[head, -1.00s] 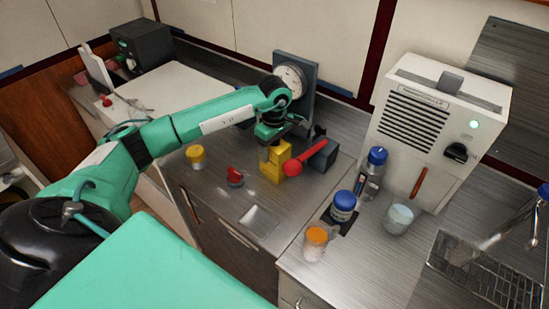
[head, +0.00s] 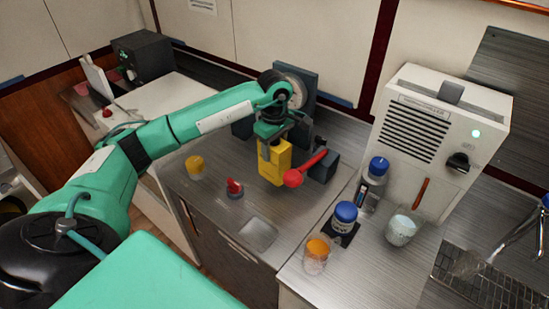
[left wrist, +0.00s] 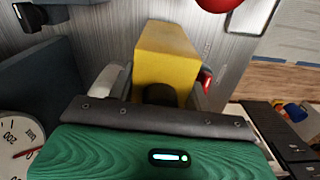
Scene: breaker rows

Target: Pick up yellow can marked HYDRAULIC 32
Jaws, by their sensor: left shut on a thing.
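The yellow can (head: 272,164) is a boxy, upright container in the head view, held in my left gripper (head: 271,142). In the left wrist view the yellow can (left wrist: 166,60) sits between the two fingers of my left gripper (left wrist: 155,85), which are shut on it. Its marking cannot be read in these frames. Whether its base is clear of the counter is hard to tell. My right gripper is not in view.
A red ball-ended lever (head: 293,177) is close to the can's right side. A gauge (head: 298,90) stands behind. A red knob (head: 234,188) and a yellow-lidded jar (head: 195,166) stand to the left. Blue-lidded jars (head: 345,213) are at right. The front counter is mostly free.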

